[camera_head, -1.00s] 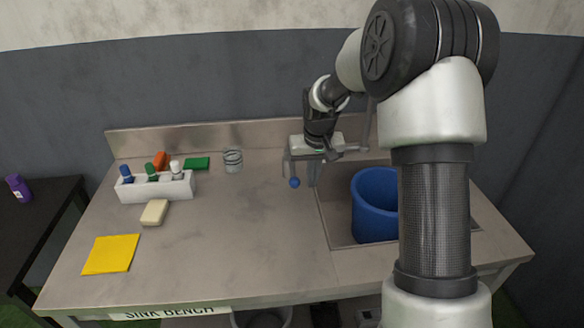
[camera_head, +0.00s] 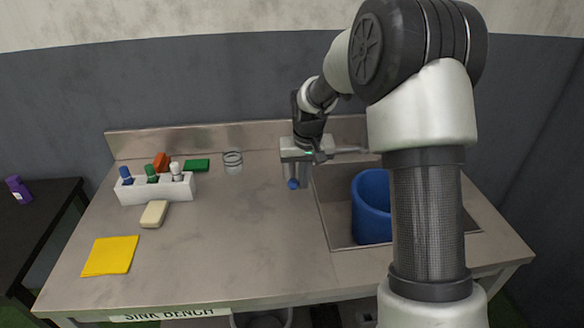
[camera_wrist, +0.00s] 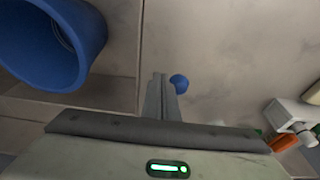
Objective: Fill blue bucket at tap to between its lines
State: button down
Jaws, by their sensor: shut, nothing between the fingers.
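The blue bucket (camera_head: 371,208) stands upright in the sink basin, its right side hidden behind my arm. In the wrist view, the bucket (camera_wrist: 75,68) shows part of its inside, with faint curved lines on the wall; I see no water there. My gripper (camera_head: 299,186) is shut and empty, left of the bucket near the basin's left edge. A small blue ball (camera_head: 293,184) is close beside the fingertips; in the wrist view the ball (camera_wrist: 180,83) is just right of the closed fingers (camera_wrist: 160,88). A grey bar (camera_head: 350,151), perhaps part of the tap, shows behind my gripper.
On the bench's left are a white rack (camera_head: 157,189) with several bottles, a soap-like block (camera_head: 154,214), a yellow cloth (camera_head: 110,256) and a green pad (camera_head: 197,165). A clear jar (camera_head: 233,161) stands near the backsplash. The bench middle is clear.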

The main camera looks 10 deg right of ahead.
jog(key=shift+a, duration=1)
jog(key=shift+d, duration=0.15)
jog(key=r+p, duration=0.1)
jog(key=r, duration=0.1)
jog(key=r+p, duration=0.2)
jog(key=r, duration=0.1)
jog(key=shift+d+r+p, duration=0.25)
jog(key=shift+r+p, duration=0.05)
jog(key=shift+p, duration=0.1)
jog(key=a, duration=0.9)
jog(key=shift+w+d+f+b, duration=0.1)
jog(key=shift+d+f+b, duration=0.05)
jog(key=shift+f+b, duration=2.25)
jog(key=shift+f+p, duration=0.4)
jog(key=shift+p, duration=0.05)
dwell(2.2)
